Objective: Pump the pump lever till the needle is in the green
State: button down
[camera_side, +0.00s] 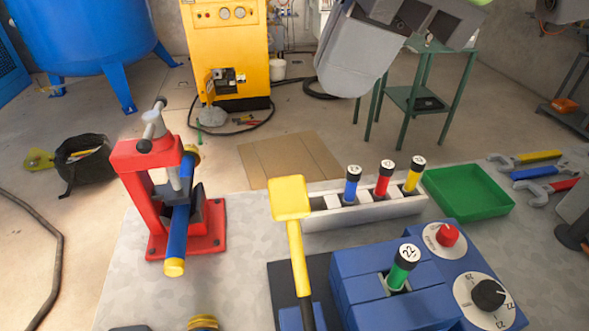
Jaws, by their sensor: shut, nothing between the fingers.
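The pump lever (297,258) has a yellow shaft with a broad yellow paddle at its top end. Its lower end meets a blue part (299,317) on a dark base at the bottom of the picture. The paddle stands in front of the left end of a pale rack, with nothing holding it. I see no gauge with a needle or green zone. A grey part of my arm (359,52) hangs at the top, apart from the lever. My gripper's fingers do not show.
Right of the lever is a blue block (358,278) holding a green tube, beside a panel with red and black knobs (488,294). Behind stand a tube rack (362,213) and green tray (468,191). A red clamp (147,164) holds a blue bar at left. Wrenches (540,172) lie right.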

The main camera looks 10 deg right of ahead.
jog(key=shift+f, duration=0.1)
send_near(286, 192)
jog(key=x, duration=0.3)
jog(key=s+x, duration=0.1)
jog(key=x, duration=0.1)
jog(key=shift+w+a+f, duration=0.15)
jog(key=shift+a+f, duration=0.1)
jog(key=shift+a, duration=0.1)
jog(key=shift+w+f, duration=0.3)
jog(key=shift+f, duration=0.2)
jog(key=shift+w+f, duration=0.1)
jog(key=shift+w+f, duration=0.25)
jog(key=w+f+g, duration=0.1)
jog(key=w+f, duration=0.3)
jog(key=f, duration=0.4)
jog(key=shift+f, duration=0.3)
jog(key=shift+w, duration=0.1)
